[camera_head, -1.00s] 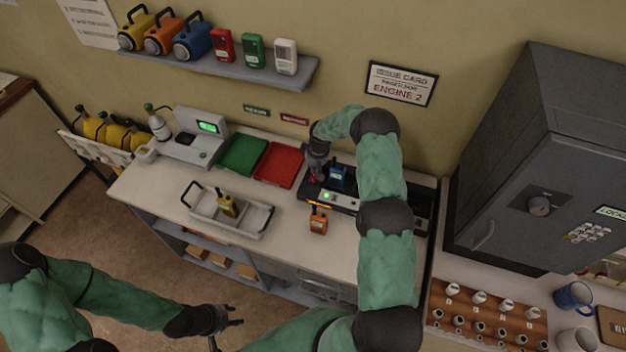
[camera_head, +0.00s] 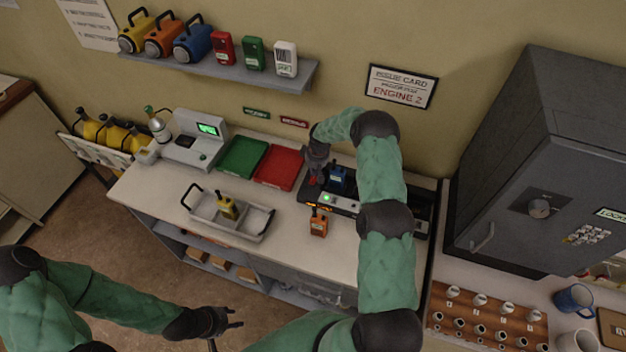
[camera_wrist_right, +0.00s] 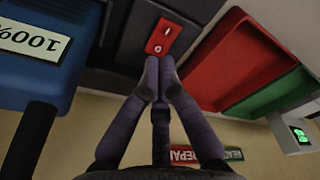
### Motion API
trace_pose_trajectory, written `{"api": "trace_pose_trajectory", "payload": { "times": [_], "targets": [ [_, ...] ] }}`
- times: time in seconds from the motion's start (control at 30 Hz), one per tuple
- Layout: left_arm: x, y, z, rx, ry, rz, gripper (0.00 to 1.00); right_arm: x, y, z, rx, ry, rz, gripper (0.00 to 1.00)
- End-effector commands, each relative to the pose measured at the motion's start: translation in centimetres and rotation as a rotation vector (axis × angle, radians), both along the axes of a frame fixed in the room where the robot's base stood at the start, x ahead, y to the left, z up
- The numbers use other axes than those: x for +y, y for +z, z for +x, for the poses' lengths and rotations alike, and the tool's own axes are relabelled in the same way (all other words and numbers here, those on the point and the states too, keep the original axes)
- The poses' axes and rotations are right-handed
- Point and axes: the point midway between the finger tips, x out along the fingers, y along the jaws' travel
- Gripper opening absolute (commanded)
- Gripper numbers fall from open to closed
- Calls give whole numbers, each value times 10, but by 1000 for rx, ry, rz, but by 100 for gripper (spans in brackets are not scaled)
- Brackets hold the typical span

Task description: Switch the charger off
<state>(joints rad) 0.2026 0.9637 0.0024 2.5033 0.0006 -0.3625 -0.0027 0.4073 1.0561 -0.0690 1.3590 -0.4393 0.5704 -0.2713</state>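The charger (camera_head: 345,204) is a dark unit at the back right of the bench, with a green light lit on its front and an orange glow near its left end. Its red rocker switch (camera_wrist_right: 163,36) shows in the right wrist view, just beyond the fingertips. My right gripper (camera_head: 316,180) is over the charger's left end; in the wrist view its fingers (camera_wrist_right: 160,62) are together, empty, close to the switch. I cannot tell whether they touch it. A blue radio (camera_head: 337,178) stands in the charger. My left gripper (camera_head: 238,318) is open and empty, low in front of the bench.
An orange radio (camera_head: 318,225) stands before the charger. A grey tray (camera_head: 258,221) holds a yellow radio (camera_head: 228,208). Green (camera_head: 242,157) and red (camera_head: 280,167) trays lie left of the charger. A grey safe (camera_head: 540,160) stands at right.

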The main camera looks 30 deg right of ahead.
Motion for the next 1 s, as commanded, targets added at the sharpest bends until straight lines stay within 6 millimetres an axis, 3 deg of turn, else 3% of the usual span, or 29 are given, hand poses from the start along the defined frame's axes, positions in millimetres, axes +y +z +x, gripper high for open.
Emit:
{"api": "trace_pose_trajectory", "payload": {
  "times": [1.0],
  "targets": [
    [0, -8, 0, 0, 0, 0, 40, 0, -8, 0, 0, 0, 0, 0]
  ]
}}
